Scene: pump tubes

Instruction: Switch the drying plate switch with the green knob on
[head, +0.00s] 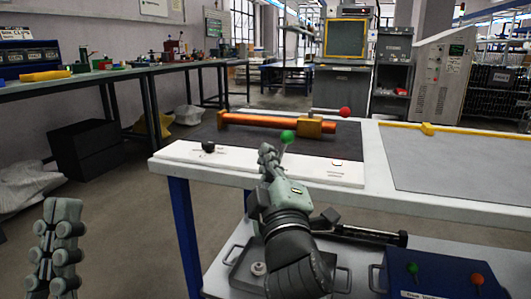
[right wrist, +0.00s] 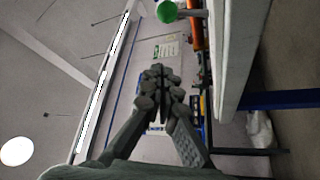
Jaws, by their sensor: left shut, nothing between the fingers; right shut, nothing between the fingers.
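The green knob (head: 287,136) is a round ball on a short stick at the white front panel (head: 235,170) of the drying plate (head: 215,137). My right gripper (head: 267,153) is shut and empty, just left of and slightly below the knob in the head view. In the right wrist view the green knob (right wrist: 167,11) is at the top edge, apart from the shut fingertips (right wrist: 157,72). The base of the stick is partly hidden behind my gripper. My left gripper (head: 63,212) is shut and empty at the lower left, away from the table.
An orange tube (head: 265,121) with brass-coloured ends lies on the dark plate. A yellow-edged grey surface (head: 460,165) is to the right.

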